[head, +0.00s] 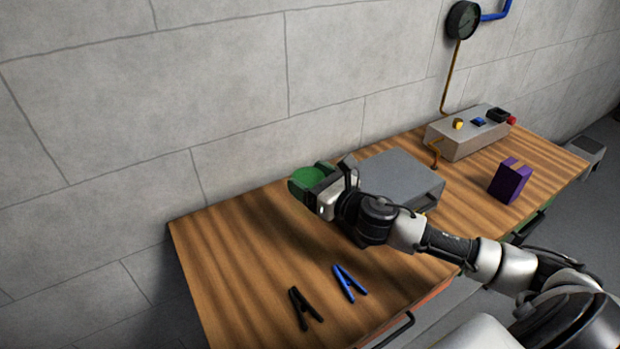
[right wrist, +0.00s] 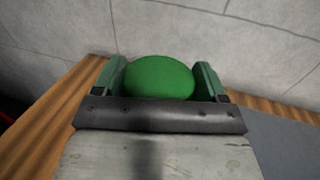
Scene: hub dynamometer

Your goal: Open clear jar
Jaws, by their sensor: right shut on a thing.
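A round green lid (head: 308,176) shows at the back of the wooden table, near the wall. In the right wrist view the same green lid (right wrist: 160,77) sits between the two fingers of my right gripper (right wrist: 162,80). My right gripper, also in the head view (head: 322,181), is shut on the green lid from its right side. The body of the jar below the lid is hidden or too hard to make out, so I cannot tell whether the lid is on it. My left gripper is in neither view.
A grey box (head: 400,174) stands close behind my right wrist. Black (head: 304,308) and blue (head: 349,283) clamp-like things lie on the front of the table (head: 235,265). A purple block (head: 510,181) and a control box (head: 468,136) are at the right. The table's left part is clear.

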